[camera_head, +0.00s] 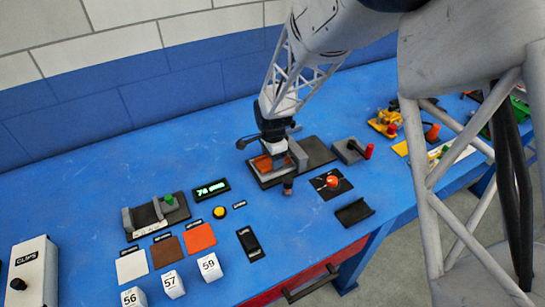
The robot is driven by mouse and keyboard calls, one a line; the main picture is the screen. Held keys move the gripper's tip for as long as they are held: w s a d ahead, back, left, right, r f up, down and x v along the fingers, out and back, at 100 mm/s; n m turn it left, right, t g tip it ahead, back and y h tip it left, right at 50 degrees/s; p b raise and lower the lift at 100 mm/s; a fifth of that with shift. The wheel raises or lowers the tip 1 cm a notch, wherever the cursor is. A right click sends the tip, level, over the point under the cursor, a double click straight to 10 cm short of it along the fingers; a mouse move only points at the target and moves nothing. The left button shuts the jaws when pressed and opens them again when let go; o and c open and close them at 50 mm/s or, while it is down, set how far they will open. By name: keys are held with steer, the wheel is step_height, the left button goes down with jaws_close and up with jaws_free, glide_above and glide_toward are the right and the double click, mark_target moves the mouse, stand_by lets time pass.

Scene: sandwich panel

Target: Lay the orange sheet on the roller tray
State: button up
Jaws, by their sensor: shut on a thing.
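My gripper (272,153) is over a dark tray (316,152) near the middle of the table. It is shut on an orange sheet (262,163), which shows partly around the fingers, low over the tray's left part. I cannot tell whether the sheet touches the tray. A pale grey bar, probably the roller (298,156), crosses the tray just right of the fingers. The fingertips and part of the sheet are hidden by the gripper body. Another orange sheet (199,238) lies flat on the table at the front left.
A brown sheet (167,251) and a white sheet (131,266) lie left of the flat orange one. A grey-railed device with a green knob (169,199) stands behind them. A lit display (211,189) and a red knob (332,182) flank the tray.

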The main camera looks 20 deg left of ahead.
steer(key=shift+w+d+f, duration=0.1)
steer(key=shift+f, duration=0.25)
stand_by(0.4)
steer(key=o, duration=1)
steer(key=shift+o, duration=0.7)
steer(key=shift+r, duration=0.2)
step_height(320, 180, up, 8)
stand_by(0.6)
stand_by(0.5)
